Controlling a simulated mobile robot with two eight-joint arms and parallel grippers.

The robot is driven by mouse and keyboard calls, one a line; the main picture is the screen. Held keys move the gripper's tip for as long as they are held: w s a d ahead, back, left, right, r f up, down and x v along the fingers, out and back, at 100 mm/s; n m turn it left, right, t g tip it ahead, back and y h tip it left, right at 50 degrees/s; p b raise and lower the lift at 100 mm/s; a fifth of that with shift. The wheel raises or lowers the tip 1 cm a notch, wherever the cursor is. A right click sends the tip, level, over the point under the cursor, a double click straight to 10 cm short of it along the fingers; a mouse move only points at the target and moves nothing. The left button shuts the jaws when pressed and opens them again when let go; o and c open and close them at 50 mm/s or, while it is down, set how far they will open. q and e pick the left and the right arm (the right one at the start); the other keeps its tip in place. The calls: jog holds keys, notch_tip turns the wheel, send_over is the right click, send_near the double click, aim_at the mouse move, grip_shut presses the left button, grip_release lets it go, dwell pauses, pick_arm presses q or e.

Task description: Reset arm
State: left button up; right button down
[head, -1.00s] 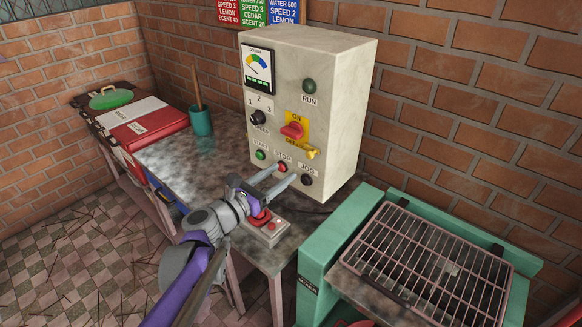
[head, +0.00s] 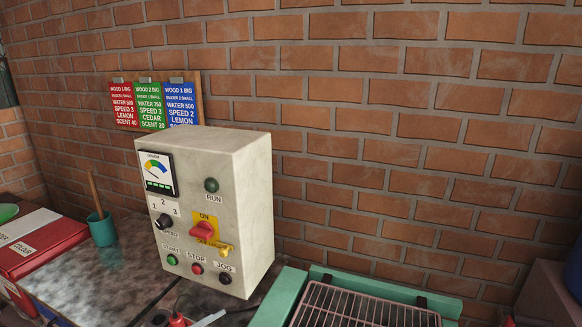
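A pale grey piece that looks like a fingertip of my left gripper (head: 208,319) shows at the bottom edge, in front of the control cabinet (head: 240,190). The rest of that gripper is cut off, so its opening does not show. My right gripper is not in view. The cabinet stands upright on the metal table, with a gauge (head: 158,172), a speed knob (head: 163,221), a red switch (head: 203,231) on a yellow plate, and green start (head: 172,260), red stop (head: 197,268) and dark jog (head: 225,278) buttons. A red part (head: 177,320) shows at the bottom edge.
A teal cup (head: 102,232) with a stick and a red box (head: 40,250) lie to the left. A green frame with a wire rack (head: 365,308) is at lower right. Recipe signs (head: 150,104) hang on the brick wall behind.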

pick_arm(q)
jog(key=s+d+f+m+g+y, duration=0.25)
jog(key=s+f+m+g, duration=0.35)
jog(key=s+m, duration=0.55)
jog(key=s+a+f+m+y+p, duration=0.1)
jog(key=s+a+f+m+y, duration=0.3)
jog(key=s+m, duration=0.3)
jog(key=f+m, duration=0.1)
jog(key=m, duration=0.2)
jog(key=shift+s+f+g, duration=0.15)
jog(key=shift+s+g, duration=0.1)
jog(key=shift+g, duration=0.15)
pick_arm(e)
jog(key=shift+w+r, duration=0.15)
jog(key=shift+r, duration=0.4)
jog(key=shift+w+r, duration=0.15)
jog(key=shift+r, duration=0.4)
pick_arm(q)
jog(key=shift+m+y, duration=0.25)
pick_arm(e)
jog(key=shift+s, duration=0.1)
